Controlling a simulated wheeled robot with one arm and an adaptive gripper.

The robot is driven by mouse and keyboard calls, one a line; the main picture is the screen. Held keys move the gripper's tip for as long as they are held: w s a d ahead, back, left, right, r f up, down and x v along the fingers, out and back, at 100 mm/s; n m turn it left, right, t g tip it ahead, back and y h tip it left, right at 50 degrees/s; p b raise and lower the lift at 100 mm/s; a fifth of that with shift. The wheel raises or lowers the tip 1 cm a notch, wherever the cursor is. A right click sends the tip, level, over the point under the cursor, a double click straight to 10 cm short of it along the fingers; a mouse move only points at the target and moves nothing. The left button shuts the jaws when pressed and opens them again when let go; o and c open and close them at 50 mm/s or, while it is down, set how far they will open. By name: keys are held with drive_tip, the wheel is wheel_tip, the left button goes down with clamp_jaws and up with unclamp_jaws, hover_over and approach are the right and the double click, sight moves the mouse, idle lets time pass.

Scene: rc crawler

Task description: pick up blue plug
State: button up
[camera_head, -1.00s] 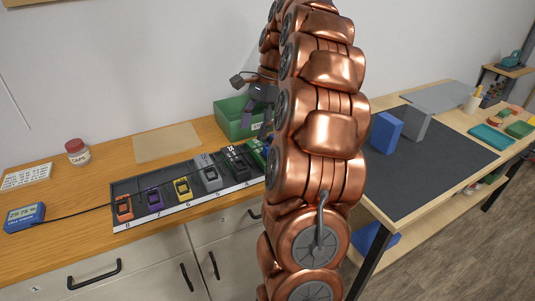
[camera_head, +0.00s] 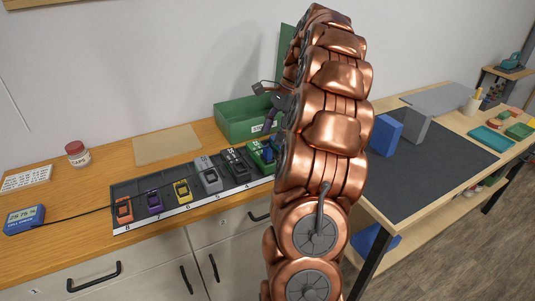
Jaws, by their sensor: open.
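A small blue patch (camera_head: 268,158) shows beside the green piece (camera_head: 256,148) at the right end of the numbered rack (camera_head: 128,188). I cannot tell whether it is the blue plug, as my copper arm covers that end. My gripper (camera_head: 269,122) shows only in part, as dark pieces left of the arm above the rack's right end. It looks open, and nothing can be seen held in it. Its fingertips are not clear.
The rack also holds orange, purple, yellow, grey and black pieces. A green bin (camera_head: 235,121) stands behind it. A blue cell checker (camera_head: 24,219) with a black lead and a red-lidded jar (camera_head: 77,153) are at left. A dark-matted table (camera_head: 425,178) is at right.

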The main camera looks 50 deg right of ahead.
sight(268, 148)
drive_tip(key=shift+p+x, duration=0.45)
drive_tip(key=shift+x, duration=2)
drive_tip(key=shift+s+d+f, duration=0.1)
drive_tip(key=shift+s+d, duration=0.05)
drive_tip(key=shift+s, duration=0.05)
drive_tip(key=c, duration=1)
